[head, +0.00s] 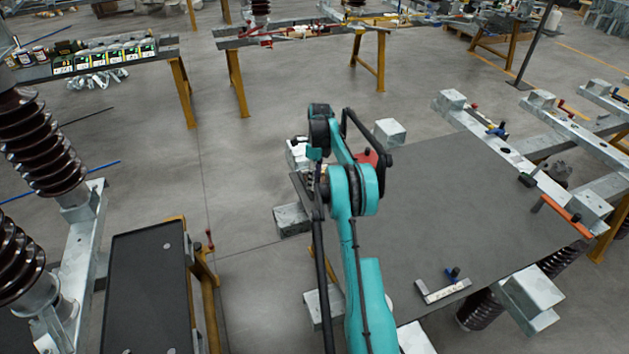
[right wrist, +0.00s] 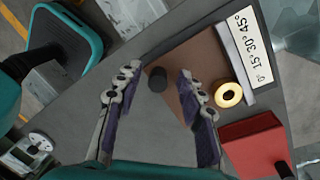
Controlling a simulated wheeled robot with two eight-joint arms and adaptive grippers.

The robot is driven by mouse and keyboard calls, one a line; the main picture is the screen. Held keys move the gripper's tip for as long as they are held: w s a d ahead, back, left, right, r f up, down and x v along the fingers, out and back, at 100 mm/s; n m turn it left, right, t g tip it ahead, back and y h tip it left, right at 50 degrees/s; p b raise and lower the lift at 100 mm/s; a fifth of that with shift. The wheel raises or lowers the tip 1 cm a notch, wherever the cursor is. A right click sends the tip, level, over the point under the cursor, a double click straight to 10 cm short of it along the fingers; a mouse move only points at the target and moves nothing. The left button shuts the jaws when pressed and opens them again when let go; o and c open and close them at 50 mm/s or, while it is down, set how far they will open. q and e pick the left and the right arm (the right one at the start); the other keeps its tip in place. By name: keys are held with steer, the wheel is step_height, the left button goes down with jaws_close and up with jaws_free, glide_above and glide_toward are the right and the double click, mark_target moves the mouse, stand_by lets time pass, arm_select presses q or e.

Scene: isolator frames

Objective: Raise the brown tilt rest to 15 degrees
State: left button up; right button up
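The brown tilt rest (right wrist: 205,58) shows in the right wrist view as a flat brown plate with a dark round knob (right wrist: 157,79) on it. A white scale (right wrist: 256,45) marked 0°, 15°, 30° and 45° runs along its side. A brass ring (right wrist: 228,94) sits beside the plate near the scale. My right gripper (right wrist: 158,87) is open, with its fingers on either side of the knob and visible gaps to it. Any contact in depth cannot be told. In the head view my teal arm hides the rest and the gripper. My left gripper is not in view.
A red block (right wrist: 255,148) lies near the brass ring. It also shows beside my arm in the head view (head: 367,157).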

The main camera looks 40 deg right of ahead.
jaws_close()
steer(key=shift+r, duration=0.15)
stand_by(1.4)
jaws_free()
steer(key=shift+w+d, duration=0.1)
step_height(320, 180, up, 12)
steer(key=d, duration=0.1)
steer(key=shift+w+d, duration=0.3)
steer(key=shift+w, duration=0.1)
